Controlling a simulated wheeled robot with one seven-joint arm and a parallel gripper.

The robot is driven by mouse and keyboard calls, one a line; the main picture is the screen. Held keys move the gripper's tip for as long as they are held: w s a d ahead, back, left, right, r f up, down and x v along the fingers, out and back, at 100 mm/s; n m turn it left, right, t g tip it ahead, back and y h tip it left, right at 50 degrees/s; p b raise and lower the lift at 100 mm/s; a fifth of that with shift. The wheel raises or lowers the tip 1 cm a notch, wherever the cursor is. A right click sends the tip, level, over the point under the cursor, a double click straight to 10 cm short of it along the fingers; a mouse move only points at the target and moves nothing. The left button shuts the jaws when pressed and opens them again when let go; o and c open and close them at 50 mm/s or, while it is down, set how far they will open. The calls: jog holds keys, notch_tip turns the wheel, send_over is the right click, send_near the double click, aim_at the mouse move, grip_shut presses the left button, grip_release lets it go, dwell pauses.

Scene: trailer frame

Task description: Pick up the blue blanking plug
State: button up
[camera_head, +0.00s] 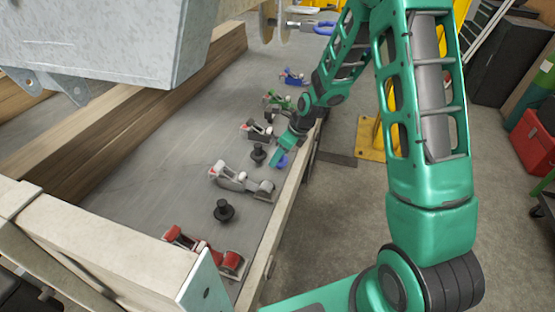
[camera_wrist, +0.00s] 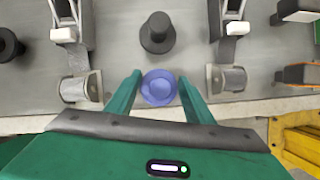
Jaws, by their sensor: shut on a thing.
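The blue blanking plug (camera_wrist: 158,87) is a round blue disc between my two green fingers in the wrist view. My gripper (camera_wrist: 159,90) is shut on it, one finger on each side. In the head view the blue plug (camera_head: 282,161) shows small at the tip of my gripper (camera_head: 277,158), near the right edge of the grey bed. How far it is off the surface I cannot tell.
A black plug (camera_wrist: 157,35) stands just beyond it. Grey clamps (camera_wrist: 230,60) stand on either side. Another black plug (camera_head: 223,210) and a red clamp (camera_head: 205,250) are nearer the front. A wooden rail (camera_head: 285,210) edges the bed.

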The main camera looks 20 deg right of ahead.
jog(key=shift+r, duration=0.5)
jog(key=r, duration=0.3)
jog(key=shift+s+a+r, duration=0.2)
jog(key=shift+a+r, duration=0.2)
jog(key=s+a+r, duration=0.6)
jog(key=a, duration=0.2)
jog(key=shift+a, duration=0.4)
jog(key=shift+s, duration=0.1)
jog(key=w+d+f, duration=0.2)
jog(key=d, duration=0.1)
jog(key=w+d+f, duration=0.2)
jog(key=d, duration=0.1)
jog(key=w+d+f, duration=0.2)
jog(key=d+f, duration=0.1)
jog(key=shift+w+d, duration=0.3)
jog(key=shift+f, duration=1.7)
jog(key=shift+f, duration=0.2)
jog(key=o, duration=1.2)
jog(key=shift+o, duration=0.2)
